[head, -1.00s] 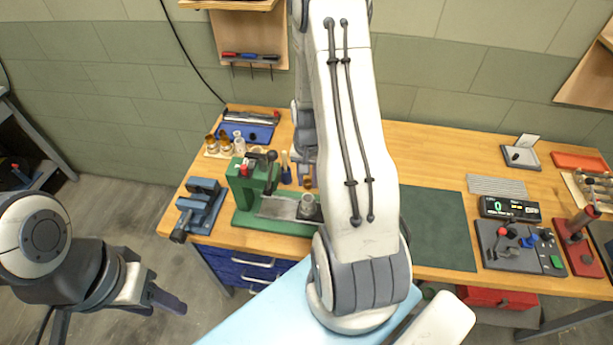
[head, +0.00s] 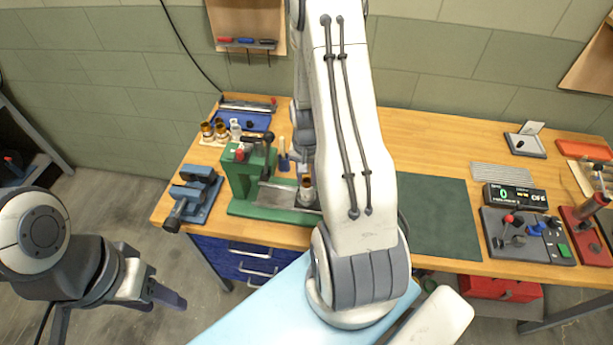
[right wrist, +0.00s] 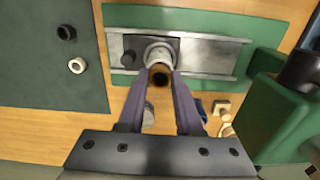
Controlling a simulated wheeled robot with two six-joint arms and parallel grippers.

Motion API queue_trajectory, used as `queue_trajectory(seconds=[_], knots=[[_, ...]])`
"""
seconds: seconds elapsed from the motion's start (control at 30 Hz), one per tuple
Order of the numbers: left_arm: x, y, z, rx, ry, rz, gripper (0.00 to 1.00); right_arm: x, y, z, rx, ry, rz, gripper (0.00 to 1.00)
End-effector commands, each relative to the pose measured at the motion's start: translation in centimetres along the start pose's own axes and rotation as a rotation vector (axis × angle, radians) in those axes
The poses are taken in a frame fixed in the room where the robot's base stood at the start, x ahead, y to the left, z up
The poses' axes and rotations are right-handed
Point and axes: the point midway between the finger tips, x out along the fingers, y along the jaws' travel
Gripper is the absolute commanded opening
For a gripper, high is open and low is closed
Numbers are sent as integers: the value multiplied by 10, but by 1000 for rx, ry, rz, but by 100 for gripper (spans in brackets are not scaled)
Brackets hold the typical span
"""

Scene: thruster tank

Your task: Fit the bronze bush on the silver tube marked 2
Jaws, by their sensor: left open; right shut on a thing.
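The bronze bush (right wrist: 160,74) is between the fingertips of my right gripper (right wrist: 159,80), which is shut on it. The silver tube (right wrist: 157,53) stands on the steel bed of the green press, right by the bush. In the head view the bush (head: 306,181) shows just above the tube (head: 306,196). I cannot tell whether they touch. No mark 2 is readable. My right arm hides part of the press area in the head view. My left gripper (head: 152,276) is open and empty, left of the bench.
The green press (head: 250,180) stands close around the work spot. A blue vise (head: 197,190) is to its left. More bronze bushes (head: 214,131) stand behind. A green mat (head: 438,222) and a control box (head: 525,238) lie to the right.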

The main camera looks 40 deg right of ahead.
Motion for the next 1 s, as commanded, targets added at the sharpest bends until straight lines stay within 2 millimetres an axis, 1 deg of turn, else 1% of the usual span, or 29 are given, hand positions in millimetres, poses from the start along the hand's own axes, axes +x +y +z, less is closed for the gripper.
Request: queue_trajectory(seconds=[0.13, 0.17, 0.2, 0.23, 0.53, 0.67, 0.77, 1.0], knots=[[0, 0, 0, 0, 0, 0, 50, 0, 0, 0, 0, 0, 0, 0], [0, 0, 0, 0, 0, 0, 50, 0, 0, 0, 0, 0, 0, 41], [0, 0, 0, 0, 0, 0, 50, 0, 0, 0, 0, 0, 0, 57], [0, 0, 0, 0, 0, 0, 50, 0, 0, 0, 0, 0, 0, 68], [0, 0, 0, 0, 0, 0, 50, 0, 0, 0, 0, 0, 0, 69], [2, 0, 0, 0, 0, 0, 50, -6, 0, -1, 0, 2, -1, 69], [6, 0, 0, 0, 0, 0, 50, -19, 0, -1, 0, 5, -2, 69], [15, -1, 1, -2, 0, 0, 50, -63, -1, -1, 0, 7, -3, 69]])
